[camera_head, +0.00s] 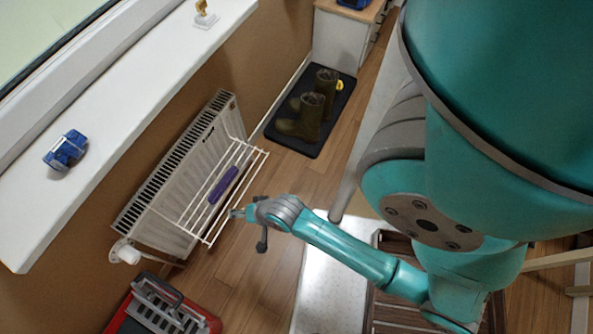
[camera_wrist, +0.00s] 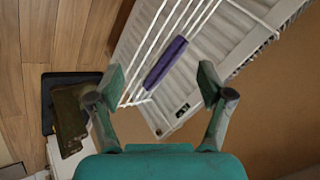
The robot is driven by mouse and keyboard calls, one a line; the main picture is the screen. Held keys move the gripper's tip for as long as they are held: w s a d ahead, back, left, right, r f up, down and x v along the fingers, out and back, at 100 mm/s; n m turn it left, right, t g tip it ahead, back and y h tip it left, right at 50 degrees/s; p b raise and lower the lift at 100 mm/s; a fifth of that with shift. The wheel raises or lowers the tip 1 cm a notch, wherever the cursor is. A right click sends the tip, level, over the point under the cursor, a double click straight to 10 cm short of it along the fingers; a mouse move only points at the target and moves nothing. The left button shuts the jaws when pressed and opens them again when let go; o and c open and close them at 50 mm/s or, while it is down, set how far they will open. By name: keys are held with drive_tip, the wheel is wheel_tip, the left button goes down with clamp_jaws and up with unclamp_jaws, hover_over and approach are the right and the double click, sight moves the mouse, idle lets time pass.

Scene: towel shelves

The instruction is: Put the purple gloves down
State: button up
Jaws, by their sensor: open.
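The purple gloves (camera_head: 223,184) lie on the wires of a white drying rack (camera_head: 247,196) that hangs on the front of the radiator. They also show in the wrist view (camera_wrist: 165,63) as a dark purple strip along the rack wires, between my fingers in the picture. My gripper (camera_head: 236,213) is near the front edge of the rack, to the lower right of the gloves. In the wrist view my gripper (camera_wrist: 160,82) has its two fingers spread wide, and nothing is held. The gloves appear apart from both fingers.
The radiator (camera_head: 180,165) stands below a white windowsill (camera_head: 110,100) bearing a blue object (camera_head: 66,150). A red and grey crate (camera_head: 160,305) is on the floor at lower left. Some wooden floor is clear near the rack.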

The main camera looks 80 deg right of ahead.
drive_tip(key=s+a+r+n+t, duration=0.3)
drive_tip(key=s+r+n, duration=0.4)
drive_tip(key=r, duration=0.5)
drive_tip(key=s+a+r+n+t+y, duration=0.1)
drive_tip(key=s+a+r+n+t, duration=0.3)
drive_tip(key=s+r, duration=0.6)
drive_tip(key=a+r+n, duration=0.2)
drive_tip(key=n, duration=0.1)
drive_tip(key=shift+s+y, duration=0.3)
drive_tip(key=shift+s, duration=0.1)
drive_tip(key=shift+w, duration=0.3)
drive_tip(key=shift+c, duration=0.2)
